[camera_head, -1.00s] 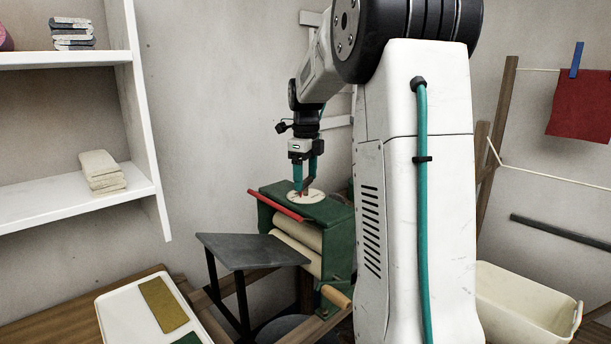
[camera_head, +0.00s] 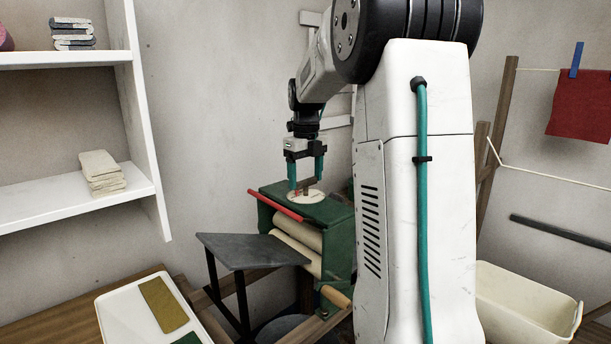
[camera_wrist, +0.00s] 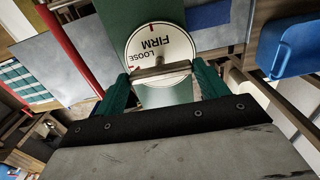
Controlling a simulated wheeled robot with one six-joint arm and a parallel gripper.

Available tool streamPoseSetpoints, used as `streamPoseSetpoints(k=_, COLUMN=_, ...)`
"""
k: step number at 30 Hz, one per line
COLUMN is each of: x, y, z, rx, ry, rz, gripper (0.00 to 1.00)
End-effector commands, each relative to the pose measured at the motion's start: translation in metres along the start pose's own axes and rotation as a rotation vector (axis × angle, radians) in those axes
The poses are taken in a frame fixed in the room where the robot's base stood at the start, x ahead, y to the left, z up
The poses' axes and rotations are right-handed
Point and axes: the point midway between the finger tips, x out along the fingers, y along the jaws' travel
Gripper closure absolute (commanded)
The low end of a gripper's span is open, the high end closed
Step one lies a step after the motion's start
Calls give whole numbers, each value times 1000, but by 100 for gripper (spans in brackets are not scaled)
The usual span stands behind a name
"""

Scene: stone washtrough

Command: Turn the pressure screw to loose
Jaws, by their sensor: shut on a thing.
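The pressure screw's handle (camera_wrist: 160,74) is a short bar on top of the green wringer (camera_head: 338,220). A pale round dial (camera_head: 318,199) lies under it; in the wrist view the dial (camera_wrist: 152,45) reads FIRM near its middle and LOOSE to the left, both upside down. My gripper (camera_head: 305,186) points down over the wringer. In the wrist view its teal fingers (camera_wrist: 162,80) are shut on the two ends of the bar. The near part of the dial is hidden by the bar, and which mark the screw points at is unclear.
A grey board (camera_head: 250,250) stands in front, with a white tray (camera_head: 118,310) lower left. White shelves (camera_head: 85,202) are at left; a cream tub (camera_head: 520,305) is at right. A blue container (camera_wrist: 300,47) shows in the wrist view.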

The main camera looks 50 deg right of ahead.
Motion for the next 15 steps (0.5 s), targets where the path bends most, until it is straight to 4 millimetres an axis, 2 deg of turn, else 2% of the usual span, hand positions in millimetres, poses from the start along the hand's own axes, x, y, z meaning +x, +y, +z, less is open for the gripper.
streamPoseSetpoints(k=6, x=-2, y=-1, z=1, rx=1, ry=-5, rz=-3, gripper=50)
streamPoseSetpoints(k=7, x=-2, y=-1, z=1, rx=1, ry=-5, rz=-3, gripper=22)
streamPoseSetpoints(k=9, x=-2, y=0, z=1, rx=1, ry=-5, rz=-2, gripper=5)
streamPoseSetpoints(k=15, x=-1, y=0, z=0, rx=0, ry=-2, rz=-1, gripper=5)
